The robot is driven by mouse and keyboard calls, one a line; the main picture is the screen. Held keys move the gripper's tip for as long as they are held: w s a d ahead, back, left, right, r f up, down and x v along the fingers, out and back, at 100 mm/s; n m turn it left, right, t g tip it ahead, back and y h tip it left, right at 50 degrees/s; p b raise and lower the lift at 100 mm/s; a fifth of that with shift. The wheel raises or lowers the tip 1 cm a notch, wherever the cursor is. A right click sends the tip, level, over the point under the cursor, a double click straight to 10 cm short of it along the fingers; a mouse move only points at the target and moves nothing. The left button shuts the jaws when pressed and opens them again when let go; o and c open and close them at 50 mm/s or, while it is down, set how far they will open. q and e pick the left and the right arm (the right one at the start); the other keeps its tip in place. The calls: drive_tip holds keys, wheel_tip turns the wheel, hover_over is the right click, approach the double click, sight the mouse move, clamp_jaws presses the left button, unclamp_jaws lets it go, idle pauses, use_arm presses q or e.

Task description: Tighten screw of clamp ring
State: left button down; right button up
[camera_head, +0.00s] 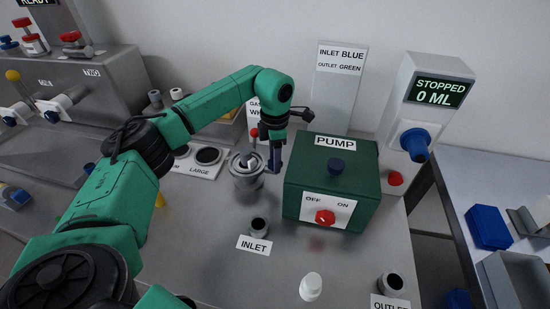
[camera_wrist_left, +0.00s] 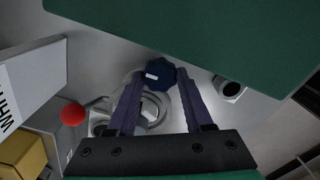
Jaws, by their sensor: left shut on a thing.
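A round grey metal vessel with a clamp ring (camera_head: 245,170) stands on the bench left of the pump box. In the left wrist view the ring (camera_wrist_left: 156,108) shows below and between my fingers. The screw's dark blue knob (camera_wrist_left: 158,75) lies between the fingertips at the ring's edge. My left gripper (camera_head: 274,165) reaches down at the vessel's right side. In the left wrist view my left gripper (camera_wrist_left: 160,84) is shut on the knob. The fingers hide most of the knob in the head view. My right gripper is not in view.
The green pump box (camera_head: 315,182) stands close to the right of the gripper. The inlet socket (camera_head: 259,227) is in front. A red-balled lever (camera_head: 254,132) stands behind the vessel. A white cap (camera_head: 311,287) and the outlet socket (camera_head: 390,284) are at the front right.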

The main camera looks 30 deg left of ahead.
use_arm(q)
drive_tip(key=shift+w+r, duration=0.1)
drive_tip(key=shift+r, duration=0.05)
idle(0.3)
drive_tip(key=c, duration=0.6)
unclamp_jaws()
drive_tip(key=shift+r, duration=0.25)
wheel_tip(320, 180, up, 14)
drive_tip(key=shift+b, duration=0.6)
